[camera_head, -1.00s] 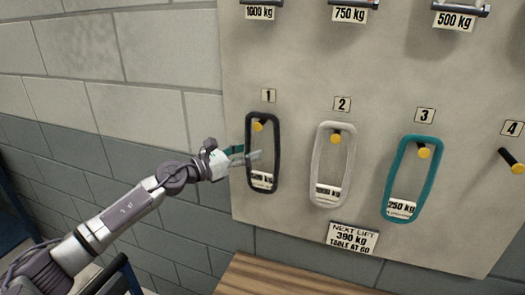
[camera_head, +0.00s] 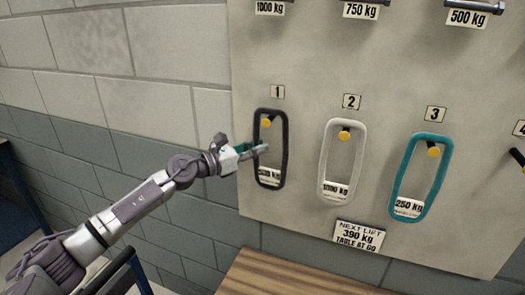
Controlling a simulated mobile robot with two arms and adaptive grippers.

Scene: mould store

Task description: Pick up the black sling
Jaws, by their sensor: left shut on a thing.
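The black sling (camera_head: 285,148) hangs as a long loop on the yellow-tipped peg under number 1 on the board. A white label (camera_head: 268,177) is at its lower end, partly unreadable. My left gripper (camera_head: 262,149) reaches in from the left at the sling's left side, about mid-height. Its fingers are shut on the sling's left strand. The sling is still around its peg. My right gripper is not in view.
A white sling (camera_head: 325,160) hangs under number 2 and a teal sling (camera_head: 443,180) under number 3. Peg 4 (camera_head: 518,158) is bare. A sign (camera_head: 358,237) reads "NEXT LIFT 390 kg TABLE AT 60". A wooden tabletop (camera_head: 290,278) lies below. Shackles or bars hang along the top.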

